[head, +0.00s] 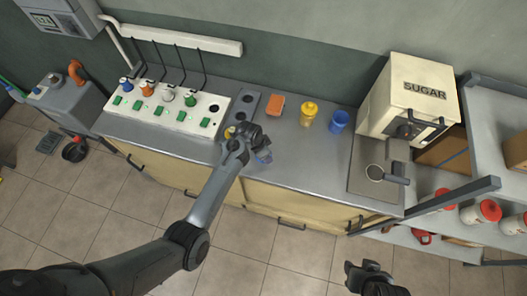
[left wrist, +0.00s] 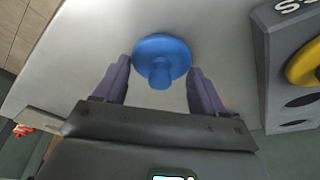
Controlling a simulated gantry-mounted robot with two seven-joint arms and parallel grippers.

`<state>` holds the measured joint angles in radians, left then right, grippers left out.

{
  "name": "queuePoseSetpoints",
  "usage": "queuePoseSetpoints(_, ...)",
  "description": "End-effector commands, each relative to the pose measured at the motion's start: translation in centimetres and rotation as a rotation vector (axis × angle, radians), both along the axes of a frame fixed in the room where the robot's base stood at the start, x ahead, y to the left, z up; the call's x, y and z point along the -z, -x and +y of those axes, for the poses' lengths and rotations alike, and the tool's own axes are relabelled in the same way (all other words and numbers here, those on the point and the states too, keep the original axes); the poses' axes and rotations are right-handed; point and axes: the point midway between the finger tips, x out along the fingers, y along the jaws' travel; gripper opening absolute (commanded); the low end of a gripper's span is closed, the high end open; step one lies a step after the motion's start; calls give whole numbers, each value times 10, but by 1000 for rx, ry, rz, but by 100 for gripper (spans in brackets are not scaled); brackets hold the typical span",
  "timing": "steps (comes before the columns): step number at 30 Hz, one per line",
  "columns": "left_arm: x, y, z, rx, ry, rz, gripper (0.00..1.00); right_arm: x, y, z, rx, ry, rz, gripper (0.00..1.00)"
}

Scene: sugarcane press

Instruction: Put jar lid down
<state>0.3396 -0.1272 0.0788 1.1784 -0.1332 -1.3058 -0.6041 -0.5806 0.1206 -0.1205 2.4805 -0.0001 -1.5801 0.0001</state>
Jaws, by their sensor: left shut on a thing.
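The blue jar lid (left wrist: 161,60) is a round disc with a knob, between the two fingers of my left gripper (left wrist: 160,90) in the left wrist view. My left gripper (head: 262,152) is shut on it over the front part of the counter. In the head view the lid (head: 264,157) is partly hidden by the gripper. Whether it touches the counter I cannot tell. A blue jar (head: 338,121) without a lid stands to the right on the counter. My right gripper (head: 370,276) is at the bottom, away from the counter; its fingers are unclear.
A grey block with round holes (head: 245,104) stands near my left gripper; a yellow disc (left wrist: 305,66) sits on it.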

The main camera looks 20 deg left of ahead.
Motion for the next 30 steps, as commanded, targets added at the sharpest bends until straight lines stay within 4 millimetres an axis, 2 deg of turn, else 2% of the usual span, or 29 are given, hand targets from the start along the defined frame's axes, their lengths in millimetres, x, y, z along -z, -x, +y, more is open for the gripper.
queuePoseSetpoints(11,3,0,0,0,0,0,42,1,0,-1,-3,5,0,43)
queuePoseSetpoints(12,3,0,0,0,0,0,73,1,0,-1,-3,5,0,43)
queuePoseSetpoints(17,3,0,0,0,0,0,96,1,0,-1,-1,3,1,43)
queuePoseSetpoints(26,1,0,0,0,1,-1,96,0,0,1,3,-3,0,43)
queuePoseSetpoints(30,-8,1,1,-1,1,-1,96,-2,0,1,4,-5,1,43)
